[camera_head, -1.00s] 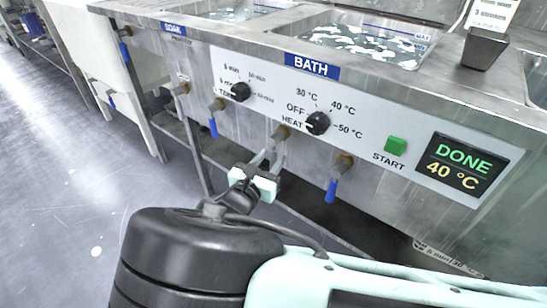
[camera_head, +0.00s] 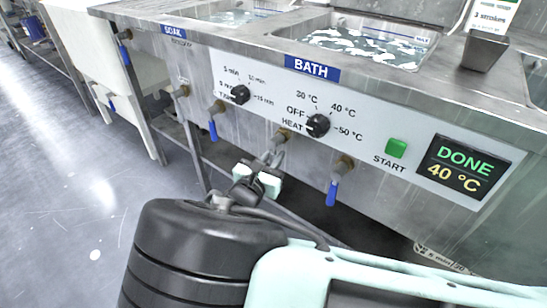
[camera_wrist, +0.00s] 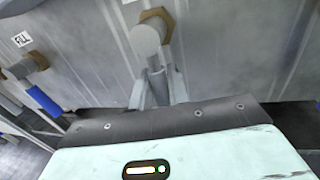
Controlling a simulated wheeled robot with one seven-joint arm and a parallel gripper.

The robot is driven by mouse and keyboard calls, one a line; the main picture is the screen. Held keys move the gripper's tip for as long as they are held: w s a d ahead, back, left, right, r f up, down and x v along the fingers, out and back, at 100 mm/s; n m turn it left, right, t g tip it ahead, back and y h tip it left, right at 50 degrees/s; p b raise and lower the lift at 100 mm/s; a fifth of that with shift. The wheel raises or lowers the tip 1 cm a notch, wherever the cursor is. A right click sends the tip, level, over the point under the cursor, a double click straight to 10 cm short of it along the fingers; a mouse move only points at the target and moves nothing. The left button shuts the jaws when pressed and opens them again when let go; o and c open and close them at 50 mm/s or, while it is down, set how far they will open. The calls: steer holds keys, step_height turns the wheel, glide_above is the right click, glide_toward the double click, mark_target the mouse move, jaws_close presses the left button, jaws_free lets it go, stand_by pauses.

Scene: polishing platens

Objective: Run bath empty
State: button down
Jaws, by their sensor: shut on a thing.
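The bath (camera_head: 365,40) is a steel basin behind the blue BATH label, holding water with white reflections on it. Its panel has a HEAT knob (camera_head: 317,125), a green START button (camera_head: 397,148) and a display (camera_head: 455,166) reading DONE and 40 °C. Below the knob a tap with a brass nut (camera_head: 283,135) sticks out of the front. My gripper (camera_head: 274,158) is at this tap, shut on its handle, which the fingers hide. In the wrist view the fingers (camera_wrist: 158,88) reach up to the tap's grey stem (camera_wrist: 147,42).
A tap with a hanging blue lever (camera_head: 332,192) is to the right, and another (camera_head: 213,130) to the left. The FILL label (camera_wrist: 21,39) shows in the wrist view. The soak basin (camera_head: 235,17) is left of the bath. A dark cup (camera_head: 485,50) stands on the rim. The floor at left is clear.

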steer(key=shift+a, duration=0.1)
steer(key=a+m, duration=0.1)
steer(key=m, duration=0.2)
steer(key=w+a+r+m+h, duration=0.1)
steer(key=m, duration=0.3)
steer(key=w+a+m+t+h, duration=0.1)
steer(key=m, duration=0.3)
steer(key=shift+w+r, duration=0.1)
steer(key=shift+r, duration=0.2)
steer(key=m, duration=0.2)
steer(key=r+m+h+b, duration=0.1)
steer(key=m, duration=0.1)
steer(key=shift+w+a+r, duration=0.15)
steer(key=shift+w+a, duration=0.05)
steer(key=shift+w+a+r+m+g+h, duration=0.1)
steer(key=shift+r+m+g+h, duration=0.2)
steer(key=shift+m, duration=0.65)
steer(key=shift+r+m+g+h, duration=0.1)
steer(key=shift+r+m+h, duration=0.2)
steer(key=shift+m, duration=0.65)
steer(key=shift+r, duration=0.1)
steer(key=c, duration=1.4)
jaws_free()
